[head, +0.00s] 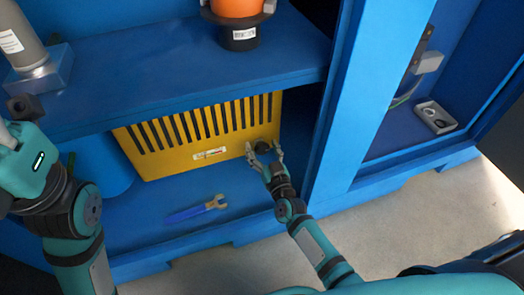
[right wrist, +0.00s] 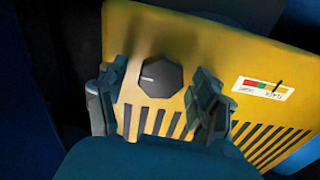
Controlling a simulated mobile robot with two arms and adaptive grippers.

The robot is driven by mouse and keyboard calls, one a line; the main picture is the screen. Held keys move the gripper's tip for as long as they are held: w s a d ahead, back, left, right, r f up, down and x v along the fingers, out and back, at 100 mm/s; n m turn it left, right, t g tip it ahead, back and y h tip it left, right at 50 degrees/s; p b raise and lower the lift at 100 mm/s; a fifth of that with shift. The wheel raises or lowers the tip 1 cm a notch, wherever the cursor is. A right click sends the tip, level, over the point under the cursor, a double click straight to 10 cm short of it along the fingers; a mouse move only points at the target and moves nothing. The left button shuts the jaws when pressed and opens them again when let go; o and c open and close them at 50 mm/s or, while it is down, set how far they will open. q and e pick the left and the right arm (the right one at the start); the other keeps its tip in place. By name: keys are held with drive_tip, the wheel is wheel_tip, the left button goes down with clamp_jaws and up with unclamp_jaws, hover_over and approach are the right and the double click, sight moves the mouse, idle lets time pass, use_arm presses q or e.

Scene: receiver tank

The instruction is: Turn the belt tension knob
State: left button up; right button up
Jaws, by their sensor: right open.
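The belt tension knob (right wrist: 160,77) is a dark, many-sided knob with a white pointer line, on a yellow slotted panel (right wrist: 205,45). In the head view the knob (head: 262,147) sits at the right end of the yellow guard (head: 160,166), partly behind my right gripper. My right gripper (head: 264,159) is open, with one finger on each side of the knob in the right wrist view (right wrist: 158,105). I cannot tell whether the fingers touch it. A tension label (right wrist: 263,88) with red, green and yellow bands is beside the knob. My left arm is at the left; its fingers are not clearly visible.
A blue-handled wrench (head: 197,209) lies on the lower shelf in front of the guard. The blue upper shelf (head: 190,92) overhangs the guard. A blue upright post (head: 340,120) stands to the right of my right gripper. A grey switch box (head: 436,117) is farther right.

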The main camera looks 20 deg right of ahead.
drive_tip(key=shift+w, duration=0.35)
drive_tip(key=c, duration=1.2)
drive_tip(key=shift+m, duration=0.4)
drive_tip(key=m+p, duration=0.1)
drive_tip(key=m, duration=0.1)
drive_tip(key=shift+m, duration=0.4)
drive_tip(key=m, duration=0.4)
drive_tip(key=shift+d+m+p, duration=0.15)
drive_tip(key=shift+m+p, duration=0.15)
drive_tip(key=shift+m, duration=0.1)
drive_tip(key=shift+f, duration=0.1)
